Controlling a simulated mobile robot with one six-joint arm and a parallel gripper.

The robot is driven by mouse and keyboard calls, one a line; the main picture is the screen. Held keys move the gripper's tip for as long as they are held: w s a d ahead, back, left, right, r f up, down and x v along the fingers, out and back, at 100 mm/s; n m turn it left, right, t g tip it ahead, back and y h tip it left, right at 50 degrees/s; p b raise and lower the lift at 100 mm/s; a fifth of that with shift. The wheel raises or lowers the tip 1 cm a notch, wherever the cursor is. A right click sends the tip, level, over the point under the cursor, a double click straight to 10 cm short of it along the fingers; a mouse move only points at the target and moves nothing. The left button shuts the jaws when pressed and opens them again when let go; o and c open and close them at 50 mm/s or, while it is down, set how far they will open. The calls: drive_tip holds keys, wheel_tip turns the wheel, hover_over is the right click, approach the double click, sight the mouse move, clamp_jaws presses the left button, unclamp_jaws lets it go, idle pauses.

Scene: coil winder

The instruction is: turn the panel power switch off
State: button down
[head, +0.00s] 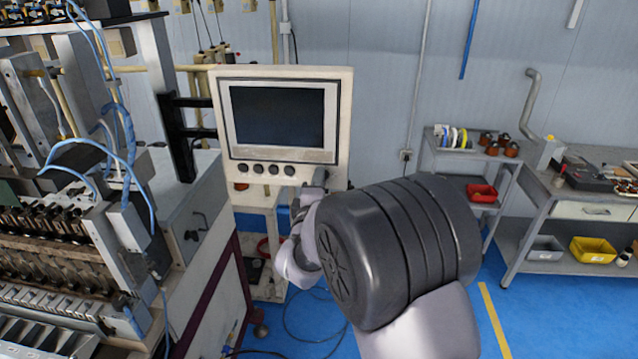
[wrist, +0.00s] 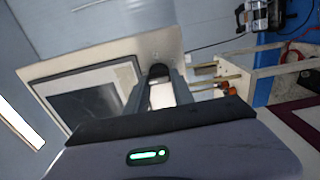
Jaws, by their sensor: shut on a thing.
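The panel (head: 285,74) is a cream box with a dark screen (head: 278,115) and a row of round dark buttons below it. My gripper (head: 318,184) is at the panel's lower right corner in the head view, partly covered by my own arm. In the wrist view the panel (wrist: 110,62) is tilted, and my two fingers reach to its edge. Between the fingertips is a small black part, the panel power switch (wrist: 158,72). My gripper is shut on it. Its exact position is hard to read, and it is hidden in the head view.
The coil winder (head: 60,240) with blue cables stands on the left, close to the panel. A cart (head: 262,200) stands below and behind the panel. A shelf trolley (head: 455,160) and a workbench (head: 570,205) are on the right. Blue floor (head: 530,315) is open in front of them.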

drive_tip(key=c, duration=1.1)
unclamp_jaws()
drive_tip(key=s, duration=1.1)
drive_tip(key=s+b, duration=0.1)
drive_tip(key=s, duration=0.5)
drive_tip(key=shift+s+a, duration=0.2)
drive_tip(key=shift+a, duration=0.1)
